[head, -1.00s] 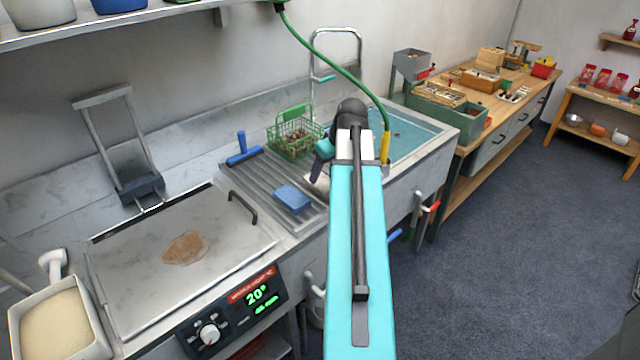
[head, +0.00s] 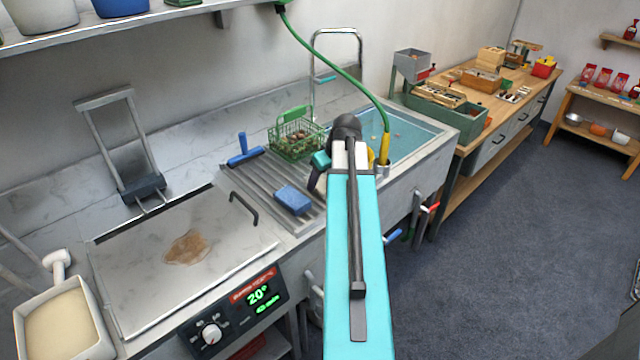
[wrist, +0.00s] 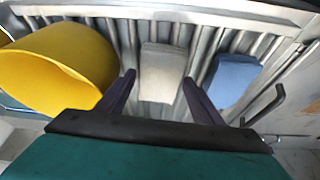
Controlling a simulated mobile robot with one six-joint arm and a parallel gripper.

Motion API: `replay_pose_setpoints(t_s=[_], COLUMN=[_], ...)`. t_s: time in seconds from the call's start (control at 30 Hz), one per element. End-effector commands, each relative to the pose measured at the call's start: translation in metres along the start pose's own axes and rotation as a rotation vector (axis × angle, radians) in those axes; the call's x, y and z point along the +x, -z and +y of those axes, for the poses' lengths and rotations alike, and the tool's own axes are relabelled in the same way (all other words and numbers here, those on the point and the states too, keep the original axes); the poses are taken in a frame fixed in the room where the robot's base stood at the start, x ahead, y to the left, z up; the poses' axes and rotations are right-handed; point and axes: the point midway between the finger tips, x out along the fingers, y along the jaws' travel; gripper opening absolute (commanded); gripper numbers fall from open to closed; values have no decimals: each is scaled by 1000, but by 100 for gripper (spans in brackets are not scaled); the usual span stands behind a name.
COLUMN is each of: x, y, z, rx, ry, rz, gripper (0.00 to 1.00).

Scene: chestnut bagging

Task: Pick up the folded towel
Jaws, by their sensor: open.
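The folded towel (wrist: 162,62) is a pale grey-beige block lying on the ribbed metal drainboard in the wrist view. My gripper (wrist: 159,80) is open, with one dark finger on each side of the towel's near part. I cannot tell whether the fingers touch it. In the head view my arm hides most of the towel, and only a dark finger of my gripper (head: 315,178) shows at the arm's left side.
A blue sponge (wrist: 236,76) lies right of the towel, and also shows in the head view (head: 293,200). A green wire basket (head: 296,140) and blue-handled tool (head: 244,152) are behind. The griddle (head: 130,285) is at left.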

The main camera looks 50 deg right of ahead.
Motion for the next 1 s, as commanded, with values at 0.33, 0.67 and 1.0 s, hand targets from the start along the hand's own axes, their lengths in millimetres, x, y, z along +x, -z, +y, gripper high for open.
replay_pose_setpoints(t_s=[0.33, 0.67, 1.0], x=[9, 8, 8], y=[0, 0, 0], z=[0, 0, 1], rx=[0, 0, 1], ry=[-1, -1, -1], rz=[0, 1, 1], gripper=[61, 61, 29])
